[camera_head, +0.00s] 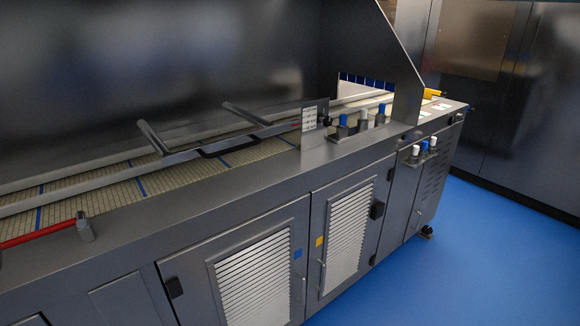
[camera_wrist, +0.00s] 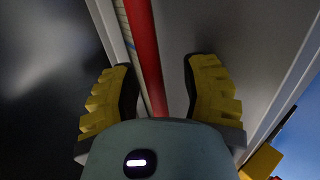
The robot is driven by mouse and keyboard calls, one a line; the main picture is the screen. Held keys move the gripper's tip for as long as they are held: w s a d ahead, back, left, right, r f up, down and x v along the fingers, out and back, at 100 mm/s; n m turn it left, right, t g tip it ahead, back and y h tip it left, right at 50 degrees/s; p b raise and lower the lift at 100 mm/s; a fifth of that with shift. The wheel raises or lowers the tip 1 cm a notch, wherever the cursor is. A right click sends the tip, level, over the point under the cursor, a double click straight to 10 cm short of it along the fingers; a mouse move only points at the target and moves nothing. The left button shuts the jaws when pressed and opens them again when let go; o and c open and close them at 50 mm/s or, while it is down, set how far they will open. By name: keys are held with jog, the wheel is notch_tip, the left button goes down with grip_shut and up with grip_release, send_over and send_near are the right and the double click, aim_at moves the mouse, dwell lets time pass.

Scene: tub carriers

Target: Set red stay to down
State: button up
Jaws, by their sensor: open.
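The red stay is a red bar (camera_head: 40,233) at the lower left of the head view, lying along the machine's front ledge. Its right end meets a small grey bracket (camera_head: 85,228); its left end runs out of the picture. In the wrist view the red stay (camera_wrist: 146,55) runs from the top edge down between my yellow fingers. My gripper (camera_wrist: 160,72) is open, with a finger on each side of the bar, which lies closer to the left finger. I cannot tell the depth between fingers and bar. The palm hides the bar's lower part.
A tiled conveyor belt (camera_head: 110,196) with metal rails runs behind the ledge. Blue and white knobs (camera_head: 363,117) stand farther right, near an upright plate (camera_head: 309,120). Louvred cabinet doors (camera_head: 255,270) face the clear blue floor (camera_head: 470,240). A dark wall stands behind.

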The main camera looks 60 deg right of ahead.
jog(key=shift+s, duration=0.1)
jog(key=v, duration=1.2)
dwell(0.7)
